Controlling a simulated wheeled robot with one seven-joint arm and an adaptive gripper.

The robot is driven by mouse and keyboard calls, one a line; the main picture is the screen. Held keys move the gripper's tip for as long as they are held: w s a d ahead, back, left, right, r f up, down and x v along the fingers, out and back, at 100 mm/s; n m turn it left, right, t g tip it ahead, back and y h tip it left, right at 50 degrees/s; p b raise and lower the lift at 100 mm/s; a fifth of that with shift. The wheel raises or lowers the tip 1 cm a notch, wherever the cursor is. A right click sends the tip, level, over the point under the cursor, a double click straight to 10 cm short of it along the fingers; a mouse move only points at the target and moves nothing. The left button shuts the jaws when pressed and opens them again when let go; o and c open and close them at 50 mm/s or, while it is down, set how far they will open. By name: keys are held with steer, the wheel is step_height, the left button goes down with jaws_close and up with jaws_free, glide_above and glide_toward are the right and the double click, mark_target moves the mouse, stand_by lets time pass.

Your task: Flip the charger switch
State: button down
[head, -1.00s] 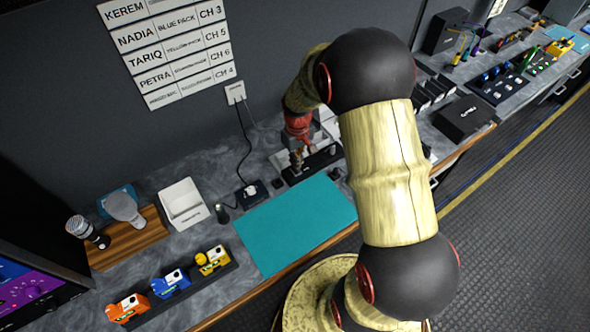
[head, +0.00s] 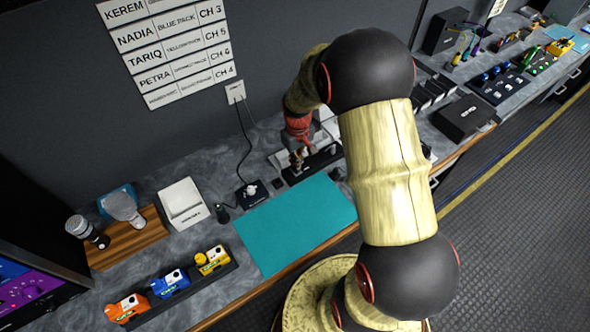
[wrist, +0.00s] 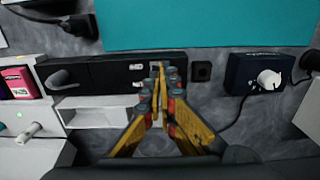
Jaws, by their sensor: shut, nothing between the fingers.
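My gripper (wrist: 158,72) is shut and empty, pointing down over the right end of a long black charger bar (wrist: 108,73) in the wrist view. Its fingertips overlap a small light-coloured part at that end, which could be the switch; they hide most of it, and I cannot tell whether they touch it. In the head view the black bar (head: 322,160) lies behind the teal mat, with my gripper (head: 297,160) over its left end. The switch's position cannot be read.
A small black square block (wrist: 201,71) sits just right of the bar. Beyond it is a dark box (wrist: 252,74) with a white plug and cable. A white holder (wrist: 95,113) stands close beside the bar. The teal mat (head: 296,222) is bare.

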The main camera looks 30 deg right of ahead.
steer(key=shift+f+b, duration=0.55)
steer(key=shift+f, duration=0.45)
stand_by(0.5)
steer(key=shift+r+p, duration=2.45)
steer(key=shift+r, duration=1.1)
steer(key=shift+s, duration=0.15)
steer(key=s+a+r+t+b, duration=0.2)
steer(key=s+a+r+b, duration=0.2)
steer(key=s+a+r, duration=0.3)
steer(key=s+a+r+t+b, duration=0.3)
steer(key=s+a+r, duration=0.4)
steer(key=s+r, duration=0.5)
steer(key=shift+s+r+t+b, duration=0.35)
steer(key=shift+r+b, duration=0.25)
steer(key=shift+r, duration=0.25)
